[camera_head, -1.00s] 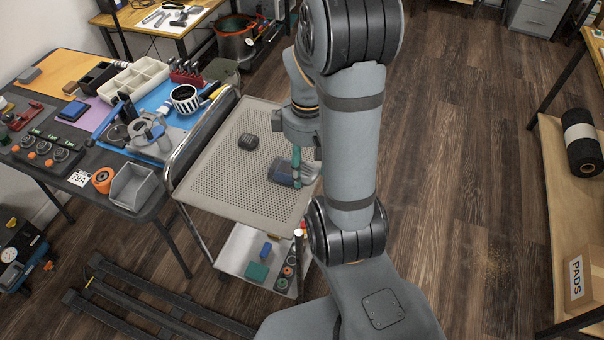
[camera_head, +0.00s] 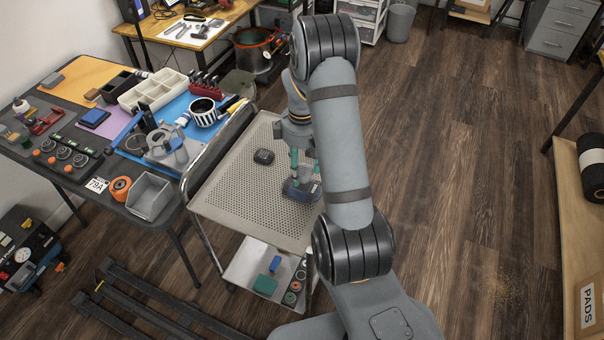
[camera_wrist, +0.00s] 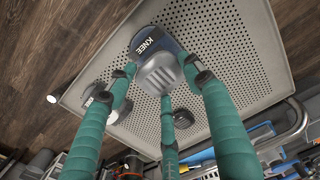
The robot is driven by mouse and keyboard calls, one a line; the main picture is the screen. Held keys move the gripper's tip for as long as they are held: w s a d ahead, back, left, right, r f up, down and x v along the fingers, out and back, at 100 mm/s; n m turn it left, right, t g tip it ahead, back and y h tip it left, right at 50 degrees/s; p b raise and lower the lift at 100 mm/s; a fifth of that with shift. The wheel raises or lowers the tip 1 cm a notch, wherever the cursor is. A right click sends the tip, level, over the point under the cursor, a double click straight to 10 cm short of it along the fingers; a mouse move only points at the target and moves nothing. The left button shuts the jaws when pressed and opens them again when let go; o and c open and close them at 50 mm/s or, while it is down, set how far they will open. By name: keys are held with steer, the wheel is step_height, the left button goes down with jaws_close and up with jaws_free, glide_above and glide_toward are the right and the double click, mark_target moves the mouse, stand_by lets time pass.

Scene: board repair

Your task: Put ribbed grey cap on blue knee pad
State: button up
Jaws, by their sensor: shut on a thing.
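The ribbed grey cap (camera_wrist: 158,74) is between the teal fingers of my gripper (camera_wrist: 160,90) in the wrist view, and the gripper is shut on it. The dark blue knee pad (camera_wrist: 149,42), lettered KNEE, lies directly behind the cap and is partly covered by it. I cannot tell whether cap and pad touch. In the head view the blue knee pad (camera_head: 296,190) lies on the perforated cart top, with my gripper (camera_head: 304,176) right over it.
The cart top (camera_head: 232,199) has free room at the left. A dark rounded item (camera_head: 264,156) sits there. Another item lettered KNEE (camera_wrist: 97,96) lies beside the fingers in the wrist view. A cluttered workbench (camera_head: 62,172) stands left, past the cart's handle (camera_head: 203,152).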

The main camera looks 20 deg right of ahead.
mark_target(302, 170)
steer(key=shift+f, duration=2)
steer(key=shift+f, duration=0.1)
steer(key=o, duration=1)
steer(key=shift+c, duration=0.2)
step_height(302, 170, up, 12)
steer(key=shift+r, duration=0.15)
